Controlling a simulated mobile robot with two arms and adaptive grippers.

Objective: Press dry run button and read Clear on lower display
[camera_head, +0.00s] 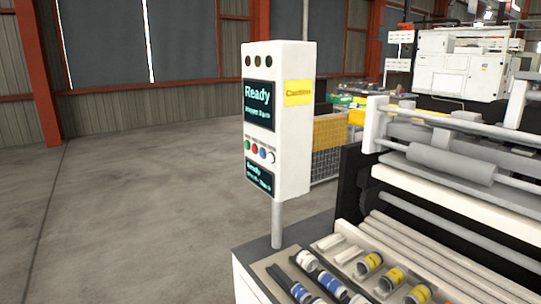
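A white control box (291,140) stands on a grey post (277,224) left of the machine. Its upper display (258,105) reads "Ready" with a smaller line that is hard to read. A row of small buttons sits below it: a green button (247,145), a red button (254,149), a blue button (263,154) and a white button (271,157). Their labels are too small to read, so I cannot tell which is dry run. The lower display (259,178) seems to read "Ready" above a smaller blurred line. Neither of my grippers is in view.
A yellow "Caution" label (298,92) is on the box's side. A white roller machine (450,190) fills the right. The concrete floor (140,210) at left is clear.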

